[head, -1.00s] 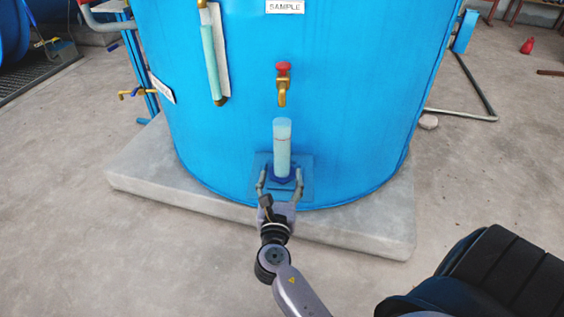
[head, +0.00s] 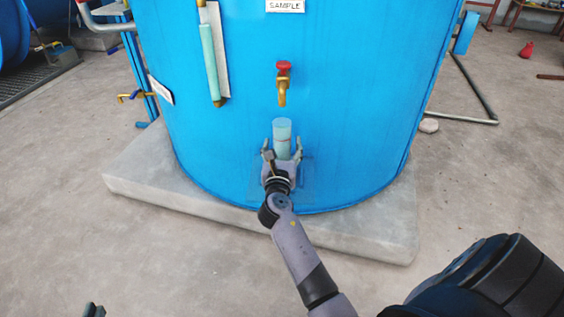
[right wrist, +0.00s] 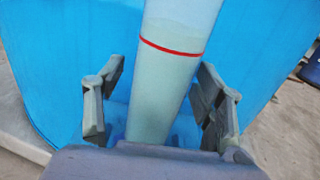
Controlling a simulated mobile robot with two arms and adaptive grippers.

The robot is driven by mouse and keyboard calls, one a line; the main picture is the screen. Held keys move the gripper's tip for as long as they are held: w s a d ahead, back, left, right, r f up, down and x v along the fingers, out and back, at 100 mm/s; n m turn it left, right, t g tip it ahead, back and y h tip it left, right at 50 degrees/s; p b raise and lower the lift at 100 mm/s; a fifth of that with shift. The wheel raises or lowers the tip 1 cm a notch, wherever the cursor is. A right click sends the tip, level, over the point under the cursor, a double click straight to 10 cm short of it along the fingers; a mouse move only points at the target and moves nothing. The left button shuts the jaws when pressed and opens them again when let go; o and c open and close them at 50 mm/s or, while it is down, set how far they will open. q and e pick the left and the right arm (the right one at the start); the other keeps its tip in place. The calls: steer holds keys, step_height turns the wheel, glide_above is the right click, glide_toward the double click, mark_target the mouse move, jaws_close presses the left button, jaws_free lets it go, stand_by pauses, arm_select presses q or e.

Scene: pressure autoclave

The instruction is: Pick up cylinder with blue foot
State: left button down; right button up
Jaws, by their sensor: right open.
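The cylinder (head: 283,129) is a clear upright tube filled with pale green liquid, in front of the blue tank below the tap. Its blue foot is hidden behind my right gripper in the head view. My right gripper (head: 282,148) is open, with one finger on each side of the tube. In the right wrist view the tube (right wrist: 172,65), with a red ring around it, stands between the spread fingers (right wrist: 163,80), with gaps on both sides. A small dark tip at the lower left edge of the head view may be my left gripper (head: 93,310).
The blue tank (head: 350,100) stands on a concrete plinth (head: 385,235). A brass tap with a red handle (head: 283,70) is directly above the tube. A sight tube (head: 211,62) hangs at upper left. The floor around is mostly clear.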

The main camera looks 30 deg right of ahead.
steer(key=shift+c, duration=0.3)
jaws_close()
stand_by(0.6)
steer(key=shift+r, duration=0.1)
